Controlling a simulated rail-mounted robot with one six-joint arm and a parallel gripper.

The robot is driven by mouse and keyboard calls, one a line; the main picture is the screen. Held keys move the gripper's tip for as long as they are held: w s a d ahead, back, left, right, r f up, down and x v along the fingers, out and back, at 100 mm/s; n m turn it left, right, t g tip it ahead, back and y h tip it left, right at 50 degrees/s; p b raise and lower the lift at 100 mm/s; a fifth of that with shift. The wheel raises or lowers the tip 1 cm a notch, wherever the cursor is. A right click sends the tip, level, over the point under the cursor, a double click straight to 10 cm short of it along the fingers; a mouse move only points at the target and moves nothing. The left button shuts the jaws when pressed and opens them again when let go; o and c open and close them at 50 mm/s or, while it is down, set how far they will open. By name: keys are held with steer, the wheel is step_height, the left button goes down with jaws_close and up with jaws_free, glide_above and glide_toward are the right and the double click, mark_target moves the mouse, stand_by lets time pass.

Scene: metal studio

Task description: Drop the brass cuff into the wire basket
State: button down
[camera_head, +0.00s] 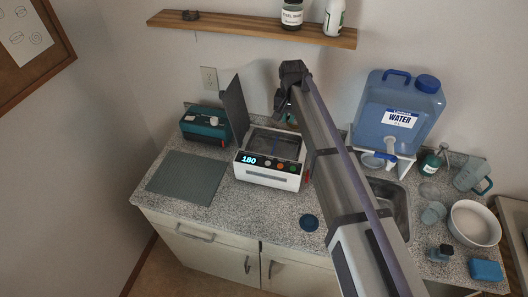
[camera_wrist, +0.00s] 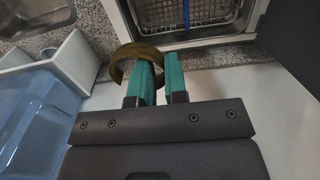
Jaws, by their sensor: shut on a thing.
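The brass cuff (camera_wrist: 117,72), a dull brown-gold open ring, is in my gripper (camera_wrist: 157,75). In the wrist view, the two teal fingers are shut on its band, one finger passing through the ring. The wire basket (camera_wrist: 212,14) shows at the top of the wrist view, inside the white cleaner with the 180 display. The cuff is left of the basket in that view, not over it. In the head view, the basket (camera_head: 275,143) sits in the open tank. My gripper there is mostly hidden behind my arm, near the tank's back edge; the cuff cannot be made out.
The cleaner (camera_head: 266,178) has its dark lid (camera_head: 236,108) raised on its left side. A blue water jug (camera_head: 401,110) stands on a white stand at the right. A wooden shelf (camera_head: 250,29) hangs above. The grey-green mat (camera_head: 187,177) at left is bare.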

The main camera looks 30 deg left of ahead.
step_height(320, 180, down, 6)
steer(key=b, duration=0.6)
steer(key=shift+d, duration=0.15)
steer(key=c, duration=1.1)
jaws_free()
step_height(320, 180, up, 11)
steer(key=p, duration=1)
steer(key=shift+p, duration=0.4)
steer(key=shift+f, duration=0.1)
